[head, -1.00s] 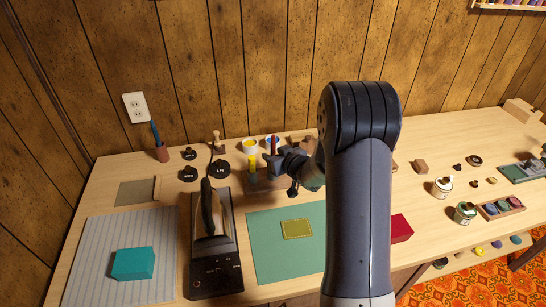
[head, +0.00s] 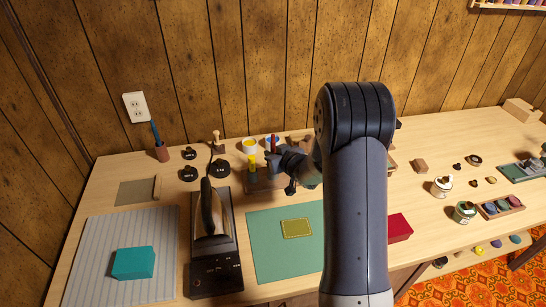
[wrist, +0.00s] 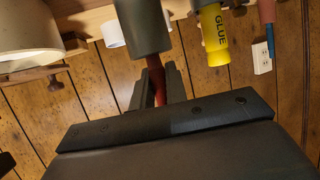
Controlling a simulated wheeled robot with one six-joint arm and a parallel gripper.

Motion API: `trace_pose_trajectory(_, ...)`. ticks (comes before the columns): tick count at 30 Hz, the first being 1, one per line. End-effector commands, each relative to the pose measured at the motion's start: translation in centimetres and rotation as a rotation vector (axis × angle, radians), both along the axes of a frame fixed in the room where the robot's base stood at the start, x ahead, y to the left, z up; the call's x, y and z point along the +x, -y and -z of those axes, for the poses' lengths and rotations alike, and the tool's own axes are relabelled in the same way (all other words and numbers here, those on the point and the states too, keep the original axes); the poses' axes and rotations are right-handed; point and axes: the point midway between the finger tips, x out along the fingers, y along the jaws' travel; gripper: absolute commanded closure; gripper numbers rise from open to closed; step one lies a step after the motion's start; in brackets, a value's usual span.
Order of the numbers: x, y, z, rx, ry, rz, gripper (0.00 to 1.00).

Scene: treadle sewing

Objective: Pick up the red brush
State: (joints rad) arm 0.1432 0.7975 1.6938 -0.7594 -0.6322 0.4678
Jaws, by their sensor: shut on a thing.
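The red brush (head: 273,142) stands upright at the back of the table, its red upper end showing above my gripper (head: 268,160). In the wrist view my gripper (wrist: 155,88) is shut on the red handle (wrist: 156,77), with one finger on each side. A dark grey cylinder (wrist: 142,25) adjoins the red handle there; I cannot tell whether it is part of the brush. The brush's lower end is hidden by the gripper in the head view, so I cannot tell whether it touches anything below.
A yellow glue bottle (wrist: 214,35) stands close beside the gripper. Black weights (head: 221,167), a yellow-topped pot (head: 249,146) and a blue-topped pot (head: 272,142) are near. An iron (head: 208,215) and green mat (head: 268,255) lie in front. The panelled wall (head: 240,80) is behind.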

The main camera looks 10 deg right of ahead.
Motion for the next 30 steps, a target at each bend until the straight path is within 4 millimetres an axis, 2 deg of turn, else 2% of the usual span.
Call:
trace_pose_trajectory(5, 0.0, 0.0, -0.1, 0.000, 0.001, 0.000, 1.00)
trace_pose_trajectory(8, 0.0, 0.0, -0.8, 0.001, 0.002, 0.000, 1.00)
trace_pose_trajectory(18, 0.0, 0.0, -7.5, -0.002, 0.005, -0.002, 1.00)
trace_pose_trajectory(21, 0.0, 0.0, -9.0, 0.000, 0.002, 0.000, 1.00)
trace_pose_trajectory(25, 0.0, 0.0, -9.9, 0.000, 0.001, 0.000, 1.00)
trace_pose_trajectory(30, 0.0, 0.0, -10.1, 0.000, 0.000, -0.001, 1.00)
